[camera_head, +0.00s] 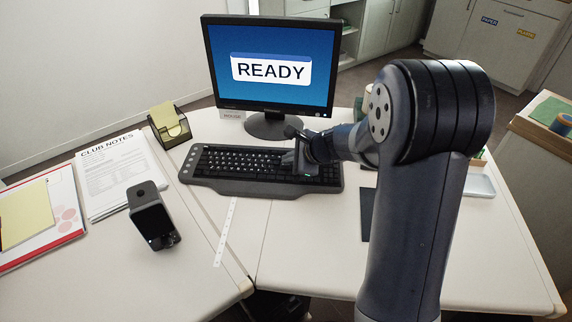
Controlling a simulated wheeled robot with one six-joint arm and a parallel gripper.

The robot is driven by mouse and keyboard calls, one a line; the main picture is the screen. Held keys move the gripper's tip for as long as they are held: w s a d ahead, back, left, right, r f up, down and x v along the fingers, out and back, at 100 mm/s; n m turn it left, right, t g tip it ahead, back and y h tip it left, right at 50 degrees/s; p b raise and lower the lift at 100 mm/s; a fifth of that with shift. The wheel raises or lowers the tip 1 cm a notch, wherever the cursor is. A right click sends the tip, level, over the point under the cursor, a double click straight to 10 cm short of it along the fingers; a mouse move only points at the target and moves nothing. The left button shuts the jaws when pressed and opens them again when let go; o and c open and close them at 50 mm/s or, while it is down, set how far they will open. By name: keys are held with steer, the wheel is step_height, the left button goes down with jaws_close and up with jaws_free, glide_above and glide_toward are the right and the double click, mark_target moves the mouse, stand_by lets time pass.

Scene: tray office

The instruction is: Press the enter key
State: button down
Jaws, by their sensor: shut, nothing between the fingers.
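A black keyboard (226,163) lies on the white desk in front of the monitor. My gripper (301,171) is shut and empty, over the right part of the keyboard. Its fingertips are close to the keys; I cannot tell whether they touch one. The enter key is hidden behind my gripper or too small to make out. The monitor (270,68) shows the word READY on a blue background.
Papers headed CLUB NOTES (118,172) and a black device (152,216) are at the left. A note holder (168,125) stands behind the keyboard's left end. A pale tray (481,183) is at the right. The front middle of the desk (300,245) is clear.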

mark_target(289, 167)
stand_by(0.4)
steer(key=shift+r+p, duration=0.6)
steer(key=shift+r, duration=0.1)
step_height(289, 167, up, 5)
steer(key=p, duration=0.4)
steer(key=shift+r, duration=0.1)
steer(key=shift+s, duration=0.15)
stand_by(0.6)
